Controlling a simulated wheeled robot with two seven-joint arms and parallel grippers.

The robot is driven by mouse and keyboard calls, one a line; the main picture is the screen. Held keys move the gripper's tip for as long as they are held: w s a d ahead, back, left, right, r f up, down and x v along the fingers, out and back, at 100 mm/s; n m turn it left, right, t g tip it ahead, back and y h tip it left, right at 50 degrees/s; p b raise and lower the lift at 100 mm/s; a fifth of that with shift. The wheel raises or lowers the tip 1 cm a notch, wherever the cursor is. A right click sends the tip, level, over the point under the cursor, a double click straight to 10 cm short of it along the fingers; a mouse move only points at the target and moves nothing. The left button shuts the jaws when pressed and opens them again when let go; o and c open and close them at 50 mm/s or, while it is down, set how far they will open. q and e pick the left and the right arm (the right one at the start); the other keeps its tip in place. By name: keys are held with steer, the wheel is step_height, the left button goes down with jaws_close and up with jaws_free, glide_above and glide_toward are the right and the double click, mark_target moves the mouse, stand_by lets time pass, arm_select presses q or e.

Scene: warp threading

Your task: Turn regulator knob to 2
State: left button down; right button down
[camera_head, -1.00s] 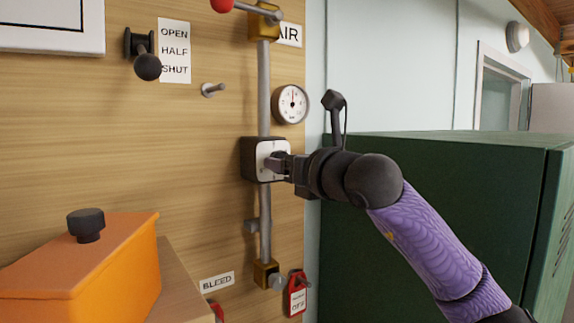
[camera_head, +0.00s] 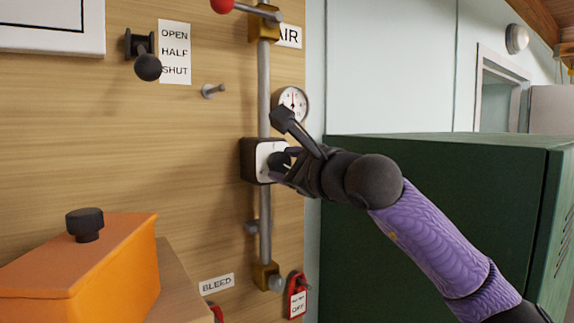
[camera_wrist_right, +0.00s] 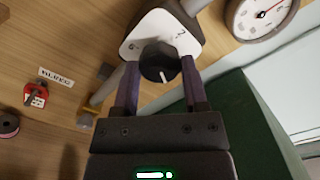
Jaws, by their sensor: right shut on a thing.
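The regulator is a dark box with a white dial plate (camera_head: 264,161) on the pipe, in the middle of the head view. Its round black knob (camera_head: 279,162) sits in front of the plate. The right wrist view shows the knob (camera_wrist_right: 154,60) with a white pointer line on its near side. The plate (camera_wrist_right: 150,27) shows a 2 at upper right and another digit, possibly a 6, at left. My right gripper (camera_wrist_right: 160,76) is shut on the knob, one finger on each side. My left gripper is not in view.
A round gauge (camera_head: 293,101) hangs just above the regulator. A red-knobbed lever (camera_head: 240,8) is higher on the pipe; a red tag (camera_head: 297,296) hangs below. A green cabinet (camera_head: 440,220) stands at right. An orange box (camera_head: 85,265) is at lower left.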

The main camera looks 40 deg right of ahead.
steer(key=n, duration=0.5)
steer(key=shift+n, duration=0.3)
steer(key=n+p, duration=0.1)
steer(key=n, duration=0.5)
steer(key=n+p, duration=0.1)
steer(key=n, duration=0.5)
steer(key=shift+f+n, duration=0.15)
steer(key=shift+n, duration=0.15)
steer(key=n+p, duration=0.1)
steer(key=n, duration=0.4)
steer(key=shift+f, duration=0.1)
steer(key=shift+n, duration=0.3)
steer(key=shift+c, duration=2)
jaws_free()
steer(key=shift+o, duration=1.4)
